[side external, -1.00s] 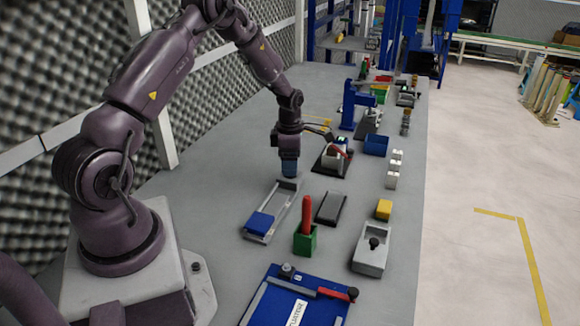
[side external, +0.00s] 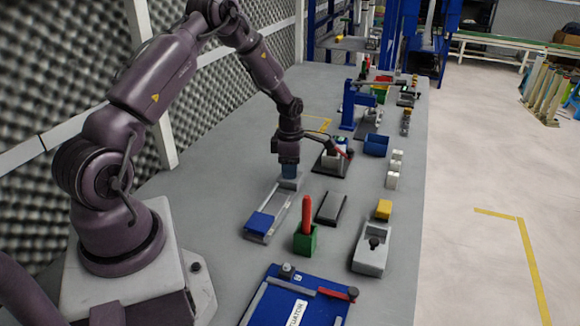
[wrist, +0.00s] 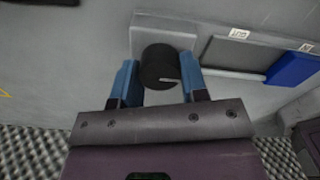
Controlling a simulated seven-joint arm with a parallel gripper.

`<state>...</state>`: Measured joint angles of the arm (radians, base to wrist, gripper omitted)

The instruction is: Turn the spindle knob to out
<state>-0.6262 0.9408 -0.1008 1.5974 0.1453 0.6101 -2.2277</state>
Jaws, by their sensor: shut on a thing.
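The spindle knob (wrist: 159,67) is a black round knob with a white pointer line, which points right in the wrist view. It stands on a grey block at one end of the slide fixture (wrist: 187,32). My gripper (wrist: 157,85) has a blue finger on each side of the knob and is shut on it. In the side external view my gripper (side external: 289,172) is down at the far end of the fixture (side external: 281,206) and hides the knob. The fixture's blue slider (side external: 259,223) is at the opposite end; in the wrist view the slider (wrist: 292,68) is beside the "IN" label, away from the "OUT" label (wrist: 238,34).
A dark flat plate (side external: 331,208) and a green holder (side external: 304,240) with a red handle stand right of the fixture. A device with a red lever (side external: 333,158) is close behind my gripper. The table left of the fixture is clear.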

